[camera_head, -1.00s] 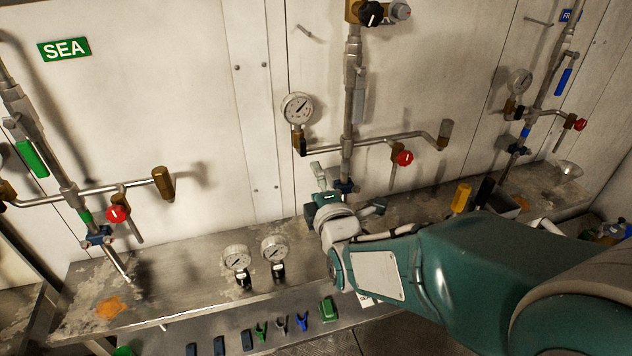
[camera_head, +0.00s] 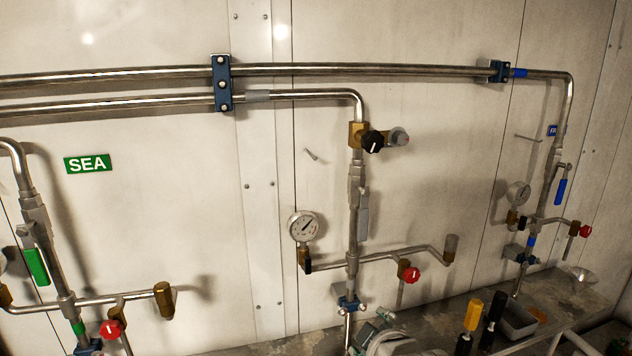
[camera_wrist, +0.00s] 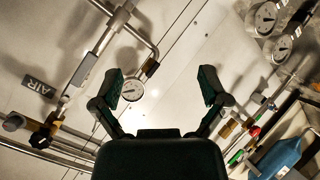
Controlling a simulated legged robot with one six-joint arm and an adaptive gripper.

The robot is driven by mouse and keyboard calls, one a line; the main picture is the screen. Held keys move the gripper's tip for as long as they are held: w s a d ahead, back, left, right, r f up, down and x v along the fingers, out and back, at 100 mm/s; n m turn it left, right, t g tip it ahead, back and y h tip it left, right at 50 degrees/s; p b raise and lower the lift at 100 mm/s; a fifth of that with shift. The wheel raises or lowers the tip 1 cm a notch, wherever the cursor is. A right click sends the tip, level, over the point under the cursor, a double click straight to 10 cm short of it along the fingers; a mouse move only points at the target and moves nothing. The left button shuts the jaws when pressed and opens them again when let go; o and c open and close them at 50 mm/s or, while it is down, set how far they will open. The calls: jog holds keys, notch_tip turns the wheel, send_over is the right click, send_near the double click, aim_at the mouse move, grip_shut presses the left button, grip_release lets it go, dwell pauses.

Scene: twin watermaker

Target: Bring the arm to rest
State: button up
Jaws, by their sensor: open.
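My gripper (camera_wrist: 160,85) is open and empty in the wrist view, its two dark fingers spread wide apart with the wall panel behind them. A pressure gauge (camera_wrist: 132,90) shows between the fingers, close by the left one in the picture; I cannot tell how far behind it is. In the head view only a grey-green piece of my arm's end shows at the bottom edge, in front of the middle pipe's foot. The fingers are not visible there, and the rest of the arm is below the picture.
In the head view the middle riser has a gauge (camera_head: 302,226) and a red valve knob (camera_head: 412,274). A bench (camera_head: 572,290) runs along the wall, with yellow-handled (camera_head: 473,314) and black-handled (camera_head: 494,308) tools. The wrist view shows a blue container (camera_wrist: 280,155) at lower right.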

jog(key=s+d+m+g+h, duration=0.1)
jog(key=s+d+m+g, duration=0.2)
jog(key=s+m, duration=0.2)
jog(key=s+d+m+g+h, duration=0.1)
jog(key=s+d+m+g, duration=0.2)
jog(key=s+m, duration=0.3)
jog(key=s, duration=0.5)
jog(key=shift+s+d+f, duration=0.15)
jog(key=shift+d+f, duration=0.1)
jog(key=shift+d, duration=0.05)
